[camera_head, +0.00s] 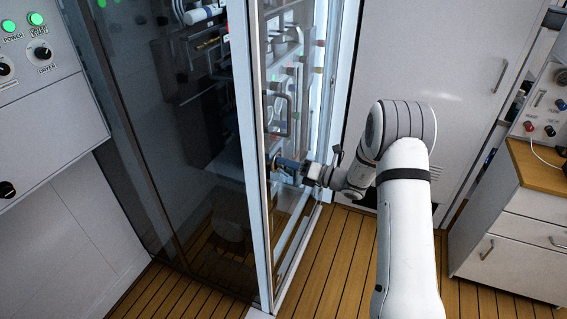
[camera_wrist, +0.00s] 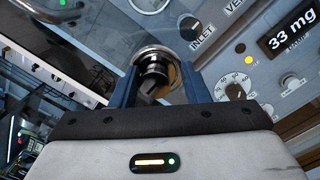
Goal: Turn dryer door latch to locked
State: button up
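In the wrist view, a black latch knob (camera_wrist: 153,72) with a round silver collar stands between the two blue fingers of my gripper (camera_wrist: 160,72). The fingers are spread, and gaps show on both sides of the knob, so the gripper looks open around it. Whether a fingertip touches the collar I cannot tell. In the head view my gripper (camera_head: 286,166) is at the framed glass dryer door (camera_head: 262,215), low on its right part. The knob is hidden there by the gripper, and its locked or unlocked position is not readable.
Behind the glass in the wrist view is a panel with a "33 mg" display (camera_wrist: 291,33), an "INLET" label and a white dial (camera_wrist: 233,87). In the head view a door handle (camera_head: 279,115) sits above my gripper. A drawer cabinet (camera_head: 510,235) stands right; wooden floor (camera_head: 335,250) is clear between.

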jog(key=shift+o, duration=0.7)
jog(key=shift+s+r, duration=0.1)
jog(key=b+v, duration=0.1)
jog(key=v, duration=0.6)
jog(key=shift+d, duration=0.3)
jog(key=shift+s, duration=0.2)
